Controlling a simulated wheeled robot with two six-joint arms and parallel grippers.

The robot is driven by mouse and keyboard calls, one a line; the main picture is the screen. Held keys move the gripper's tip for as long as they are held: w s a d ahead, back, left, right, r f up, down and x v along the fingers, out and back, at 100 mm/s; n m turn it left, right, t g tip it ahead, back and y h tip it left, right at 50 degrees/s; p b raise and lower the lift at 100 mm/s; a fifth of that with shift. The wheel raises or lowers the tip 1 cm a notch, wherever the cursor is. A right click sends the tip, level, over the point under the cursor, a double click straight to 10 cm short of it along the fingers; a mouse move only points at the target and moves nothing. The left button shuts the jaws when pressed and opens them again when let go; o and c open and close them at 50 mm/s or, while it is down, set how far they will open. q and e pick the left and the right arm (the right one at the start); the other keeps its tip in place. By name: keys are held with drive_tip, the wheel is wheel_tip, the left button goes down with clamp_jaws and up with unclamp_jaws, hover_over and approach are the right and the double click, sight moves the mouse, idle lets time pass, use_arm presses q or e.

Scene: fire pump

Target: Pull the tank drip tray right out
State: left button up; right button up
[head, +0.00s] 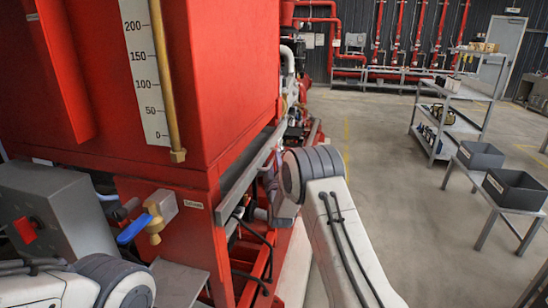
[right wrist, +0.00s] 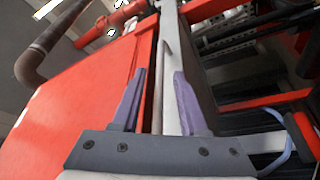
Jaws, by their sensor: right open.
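A long light-grey edge (head: 248,172) runs along the bottom right side of the red tank (head: 235,70). I cannot tell for certain whether it is the drip tray. In the right wrist view a light-grey bar (right wrist: 170,60) runs away from me beside the red tank wall (right wrist: 85,100). My right gripper (right wrist: 160,98) is open, with the bar between its two mauve fingers; contact is unclear. In the head view my right wrist hides most of that gripper at the tank's lower right. My left gripper is not in view, only part of its arm.
Black hoses (head: 252,262) hang below the tank. Shelves (head: 455,110) and black bins (head: 515,188) stand right, beyond open floor.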

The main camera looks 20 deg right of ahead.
drive_tip(key=shift+x, duration=0.9)
clamp_jaws()
drive_tip(key=shift+f, duration=0.1)
idle(0.8)
